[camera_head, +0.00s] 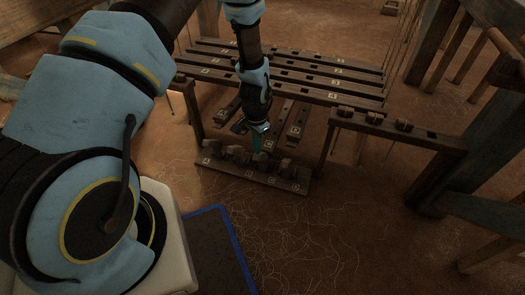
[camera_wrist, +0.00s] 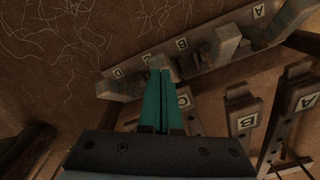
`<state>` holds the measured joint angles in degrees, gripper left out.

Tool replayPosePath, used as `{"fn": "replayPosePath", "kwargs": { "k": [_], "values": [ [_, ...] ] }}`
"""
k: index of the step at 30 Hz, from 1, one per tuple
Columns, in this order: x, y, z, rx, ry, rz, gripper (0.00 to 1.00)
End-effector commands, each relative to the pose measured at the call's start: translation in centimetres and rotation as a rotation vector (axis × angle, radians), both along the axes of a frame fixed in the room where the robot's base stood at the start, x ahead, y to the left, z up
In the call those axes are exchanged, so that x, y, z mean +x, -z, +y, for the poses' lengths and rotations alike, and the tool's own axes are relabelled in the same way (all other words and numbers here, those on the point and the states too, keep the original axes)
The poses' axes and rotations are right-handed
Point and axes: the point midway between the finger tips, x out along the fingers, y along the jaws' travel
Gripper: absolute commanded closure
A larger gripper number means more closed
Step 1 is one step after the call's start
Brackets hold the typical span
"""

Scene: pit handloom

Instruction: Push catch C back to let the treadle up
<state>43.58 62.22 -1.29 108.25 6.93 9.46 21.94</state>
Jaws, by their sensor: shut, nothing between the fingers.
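A dark wooden plank (camera_head: 236,175) on the floor carries a row of upright catches with letter labels; it crosses the top of the wrist view (camera_wrist: 213,48). Catch C (camera_head: 260,160), third from the left in the head view, stands between the neighbours of labels B (camera_wrist: 181,44) and D (camera_wrist: 118,73). My gripper (camera_head: 258,146) points down with its teal fingers shut and empty, on the treadle side of catch C. In the wrist view the fingertips (camera_wrist: 160,73) overlap the catch; I cannot tell whether they touch. The treadle labelled C (camera_wrist: 184,101) is partly hidden by the fingers.
Treadles A (camera_wrist: 306,102) and B (camera_wrist: 247,122) lie beside treadle C. Long labelled beams (camera_head: 280,72) cross above and behind my gripper. A side rail (camera_head: 400,128) with blocks stands at right. The floor in front of the plank is open, with loose threads.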

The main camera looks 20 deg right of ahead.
Motion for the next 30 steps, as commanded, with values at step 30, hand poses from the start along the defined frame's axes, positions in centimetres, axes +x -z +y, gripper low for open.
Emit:
{"fn": "replayPosePath", "kwargs": {
  "k": [30],
  "values": [
    [-0.9, -4.7, 0.8, 0.002, 0.0, 0.002, 1.0]
  ]
}}
